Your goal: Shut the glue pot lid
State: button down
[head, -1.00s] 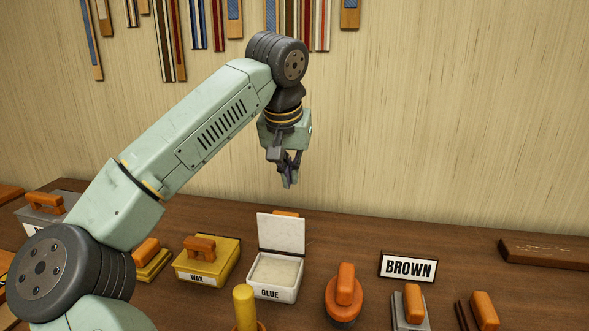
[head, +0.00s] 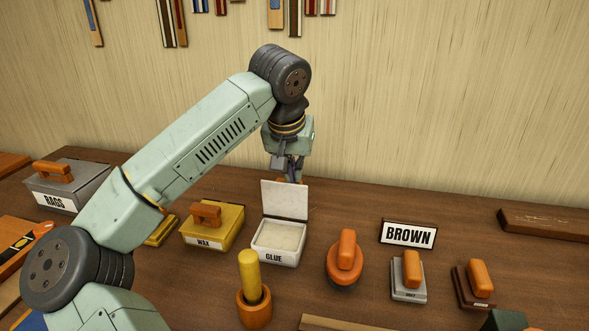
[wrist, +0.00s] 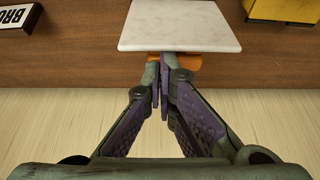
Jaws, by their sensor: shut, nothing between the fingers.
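The glue pot (head: 276,256) is a white box labelled GLUE on the wooden bench, with pale contents showing. Its white lid (head: 284,199) stands raised at the back edge, open. My gripper (head: 295,176) is shut and empty, just behind and above the lid's top edge. In the wrist view the lid (wrist: 181,25) spreads ahead of my gripper (wrist: 165,62), and the orange lid handle (wrist: 203,61) shows beside and behind the fingertips. I cannot tell whether the fingers touch the lid or handle.
A yellow WAX box (head: 213,226) stands left of the pot, and a grey RAGS box (head: 66,184) farther left. A BROWN sign (head: 408,235) and several orange-handled tools stand right. A yellow-handled tool (head: 249,271) sits in front. The wall is close behind the bench.

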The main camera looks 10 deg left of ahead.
aim_at(291, 185)
jog(key=shift+f+b, duration=0.1)
jog(key=shift+b, duration=0.2)
jog(key=shift+s+f+t+b, duration=0.2)
jog(key=shift+s+t+b, duration=0.15)
jog(key=shift+t+b, duration=0.45)
jog(key=s+t+b, duration=0.1)
jog(key=b, duration=0.3)
jog(key=shift+t, duration=0.3)
jog(key=shift+s+f+b, duration=0.1)
jog(key=shift+s+b, duration=0.65)
jog(key=shift+b, duration=0.5)
jog(key=shift+s+t+b, duration=0.7)
jog(key=shift+s+b, duration=0.1)
jog(key=shift+b, duration=0.2)
jog(key=shift+s+f+b, duration=0.3)
jog(key=shift+s+b, duration=0.25)
jog(key=shift+s, duration=0.35)
jog(key=shift+s+f+b, duration=0.25)
jog(key=shift+s+b, duration=0.25)
jog(key=shift+s, duration=0.45)
